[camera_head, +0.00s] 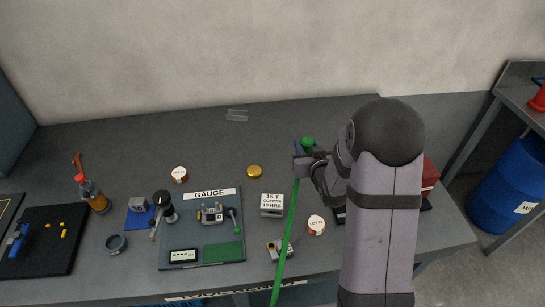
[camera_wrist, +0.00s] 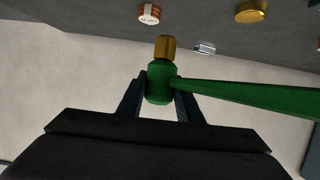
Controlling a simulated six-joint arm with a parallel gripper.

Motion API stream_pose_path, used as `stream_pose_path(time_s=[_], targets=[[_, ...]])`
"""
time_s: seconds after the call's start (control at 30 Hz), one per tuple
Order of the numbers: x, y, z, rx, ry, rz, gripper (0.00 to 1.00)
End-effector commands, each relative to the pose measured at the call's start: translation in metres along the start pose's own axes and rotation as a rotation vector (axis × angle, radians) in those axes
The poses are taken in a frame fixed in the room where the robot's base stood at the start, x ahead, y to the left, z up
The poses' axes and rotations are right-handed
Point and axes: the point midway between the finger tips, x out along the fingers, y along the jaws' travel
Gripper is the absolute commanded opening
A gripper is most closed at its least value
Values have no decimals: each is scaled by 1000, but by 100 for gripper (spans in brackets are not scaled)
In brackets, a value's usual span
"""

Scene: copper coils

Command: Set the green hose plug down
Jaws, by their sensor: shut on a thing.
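The green hose plug (camera_wrist: 159,86) is a green body with a brass end (camera_wrist: 165,48). My gripper (camera_wrist: 160,98) is shut on the green body, one dark finger on each side, in the wrist view. In the head view the plug (camera_head: 307,142) shows as a green end at my gripper (camera_head: 304,160), over the right-hand part of the bench. A green hose (camera_head: 286,235) runs from it down to the front edge. Whether the plug touches the bench cannot be told.
A gauge board (camera_head: 200,262) with a green pad lies on the grey bench (camera_head: 110,160). A sign block (camera_head: 272,205), a brass disc (camera_head: 254,171) and a white-topped copper coil (camera_head: 316,225) are near the hose. A bottle (camera_head: 93,196) stands at left. The back of the bench is mostly clear.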

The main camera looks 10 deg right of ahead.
Motion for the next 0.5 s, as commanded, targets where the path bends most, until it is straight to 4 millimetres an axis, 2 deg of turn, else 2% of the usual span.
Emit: stream_pose_path(time_s=[0.17, 0.27, 0.37, 0.5], targets=[[3, -16, 2, -10, 2, -28, 6], [5, -39, 6, -25, 1, -68, 6], [7, -72, 13, -46, 1, -125, 6], [8, -134, 24, -85, 2, -232, 6]])
